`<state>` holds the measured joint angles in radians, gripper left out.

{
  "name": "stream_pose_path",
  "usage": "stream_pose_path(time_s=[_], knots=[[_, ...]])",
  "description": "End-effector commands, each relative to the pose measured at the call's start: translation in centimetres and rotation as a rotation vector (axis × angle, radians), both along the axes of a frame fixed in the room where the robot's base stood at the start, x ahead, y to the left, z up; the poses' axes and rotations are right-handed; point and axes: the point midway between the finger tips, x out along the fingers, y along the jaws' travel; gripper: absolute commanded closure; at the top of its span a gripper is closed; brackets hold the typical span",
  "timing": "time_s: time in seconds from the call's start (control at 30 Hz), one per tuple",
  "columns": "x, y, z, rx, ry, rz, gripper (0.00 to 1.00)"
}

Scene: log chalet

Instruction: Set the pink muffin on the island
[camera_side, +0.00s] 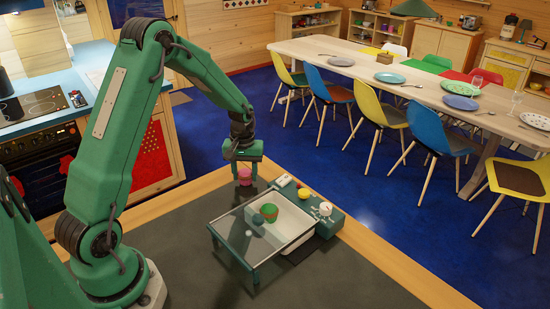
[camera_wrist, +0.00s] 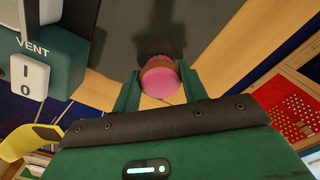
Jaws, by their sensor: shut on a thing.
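The pink muffin (camera_side: 245,177) is between the fingers of my gripper (camera_side: 246,170) in the side view, close to the far edge of the island. In the wrist view the pink muffin (camera_wrist: 161,80) sits between both fingertips of my gripper (camera_wrist: 160,86), and its brownish base shows on the far side. My gripper is shut on it. The island (camera_side: 350,278) has a dark grey top with a pale wooden border. I cannot tell whether the muffin touches the island or is just above it.
In the wrist view a switch (camera_wrist: 28,75) marked VENT is at left. The grey top is clear in front.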

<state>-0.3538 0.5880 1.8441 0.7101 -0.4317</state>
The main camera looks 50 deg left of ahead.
Motion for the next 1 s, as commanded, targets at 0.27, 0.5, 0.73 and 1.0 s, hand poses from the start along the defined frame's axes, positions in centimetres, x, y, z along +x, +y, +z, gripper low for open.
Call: stream_pose_path(time_s=[0.27,0.5,0.73,1.0], knots=[[-0.01,-0.01,-0.21,0.0,0.0,0.0,0.8],[0.01,-0.01,-0.5,0.0,0.0,0.0,0.47],[0.0,0.0,-0.48,0.0,0.0,0.0,0.35],[0.03,0.0,-0.08,0.0,-0.001,0.0,0.35]])
